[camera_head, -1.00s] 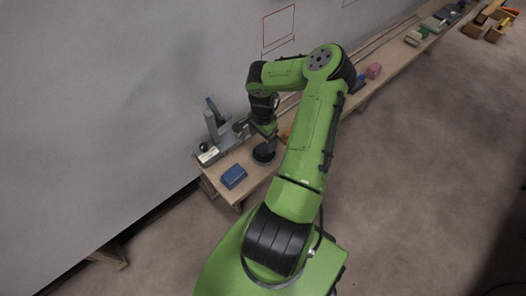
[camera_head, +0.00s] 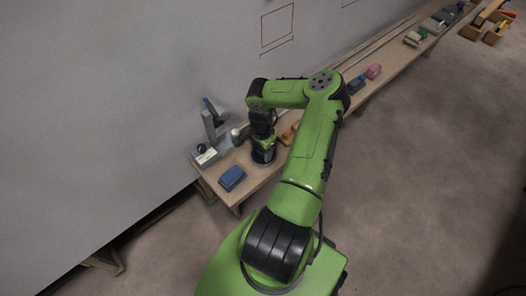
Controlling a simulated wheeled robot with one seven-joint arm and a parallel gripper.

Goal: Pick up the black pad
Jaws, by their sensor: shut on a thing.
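The black pad (camera_head: 263,158) is a round dark thing on the narrow wooden bench, right of the blue block. My gripper (camera_head: 264,148) points down from the green arm and is shut on the pad from above. The fingers are small and partly hidden by the wrist. I cannot tell whether the pad touches the bench top or is slightly off it.
A blue block (camera_head: 232,178) lies near the bench's (camera_head: 247,190) near end. A grey machine (camera_head: 215,132) stands behind it by the wall. An orange-brown thing (camera_head: 289,134) lies right of the gripper. Pink (camera_head: 373,71) and blue things lie farther along.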

